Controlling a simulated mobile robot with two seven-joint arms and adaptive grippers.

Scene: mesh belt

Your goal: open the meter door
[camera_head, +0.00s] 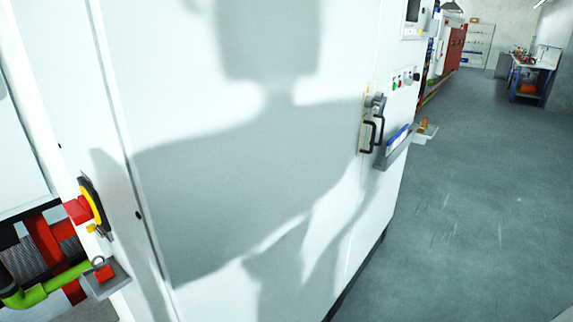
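A large white machine cabinet front (240,130) fills most of the head view, and my shadow falls across it. Black handles (372,134) sit by a latch plate near its right edge. I cannot tell which panel is the meter door; the panel with the handles appears closed. Neither of my grippers is in view.
A grey shelf (394,148) sticks out beside the handles, below a button panel (405,80). At left are a yellow-and-red switch (92,208), a small grey tray (105,280) and a green hose (40,290). Grey floor (470,220) at right is open; a workbench (535,75) stands far back.

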